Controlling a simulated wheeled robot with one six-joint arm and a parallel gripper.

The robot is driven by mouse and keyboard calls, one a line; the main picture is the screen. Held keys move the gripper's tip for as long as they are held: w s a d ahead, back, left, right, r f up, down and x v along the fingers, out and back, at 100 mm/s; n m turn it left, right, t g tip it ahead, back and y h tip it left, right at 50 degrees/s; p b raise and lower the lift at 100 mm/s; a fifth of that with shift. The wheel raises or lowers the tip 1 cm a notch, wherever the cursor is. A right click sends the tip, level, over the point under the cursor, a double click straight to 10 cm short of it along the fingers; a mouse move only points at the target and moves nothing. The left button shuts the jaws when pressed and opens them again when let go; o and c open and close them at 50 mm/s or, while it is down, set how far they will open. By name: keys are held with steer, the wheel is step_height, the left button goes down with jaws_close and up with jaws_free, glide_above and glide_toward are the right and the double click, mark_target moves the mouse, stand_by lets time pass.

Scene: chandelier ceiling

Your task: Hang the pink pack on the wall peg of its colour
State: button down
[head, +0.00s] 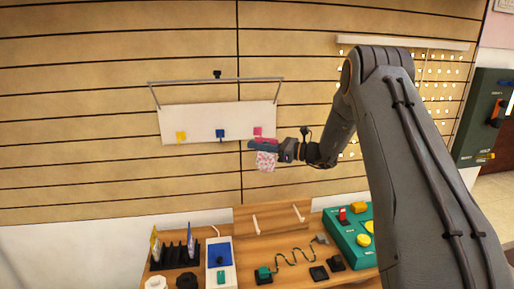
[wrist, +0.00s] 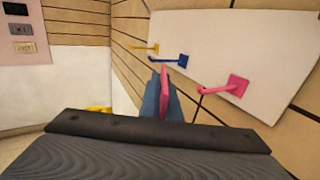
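The pink pack (head: 266,161) hangs below my gripper (head: 262,146) in the head view. In the wrist view the pack (wrist: 164,88) shows edge-on as a thin pink strip between the blue-grey fingers of my gripper (wrist: 164,98). My gripper is shut on it. The pink peg (head: 258,131) is on the right end of the white wall board (head: 190,119), just above my gripper in the head view. In the wrist view the pink peg (wrist: 226,87) lies right of the pack, with a visible gap between them. The pack's lower part is hidden in the wrist view.
A yellow peg (head: 181,135) and a blue peg (head: 220,133) sit left of the pink one and look empty. A grey rail (head: 215,80) runs above the board. Below is a wooden bench (head: 262,241) with a black rack (head: 175,256), a blue-and-white box and a green button panel.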

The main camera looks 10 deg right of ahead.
mark_target(244, 144)
steer(key=shift+w+r+b, duration=1.15)
steer(key=shift+w+b, duration=1.9)
steer(key=shift+w, duration=0.15)
steer(key=shift+m, duration=0.3)
steer(key=w+f, duration=0.2)
steer(key=w+f+b, duration=0.1)
steer(key=w+f, duration=0.5)
steer(key=shift+w+d, duration=0.1)
steer(key=shift+d, duration=0.25)
steer(key=s+r, duration=0.4)
steer(key=s, duration=0.1)
steer(key=shift+s+a+r, duration=0.1)
steer(key=shift+a+r, duration=0.15)
steer(key=shift+r, duration=0.15)
steer(key=shift+r+n, duration=0.15)
steer(key=shift+n, duration=0.25)
steer(key=c, duration=2.2)
jaws_free()
steer(key=shift+w+a, duration=0.15)
steer(key=shift+w, duration=0.1)
steer(key=shift+o, duration=1.3)
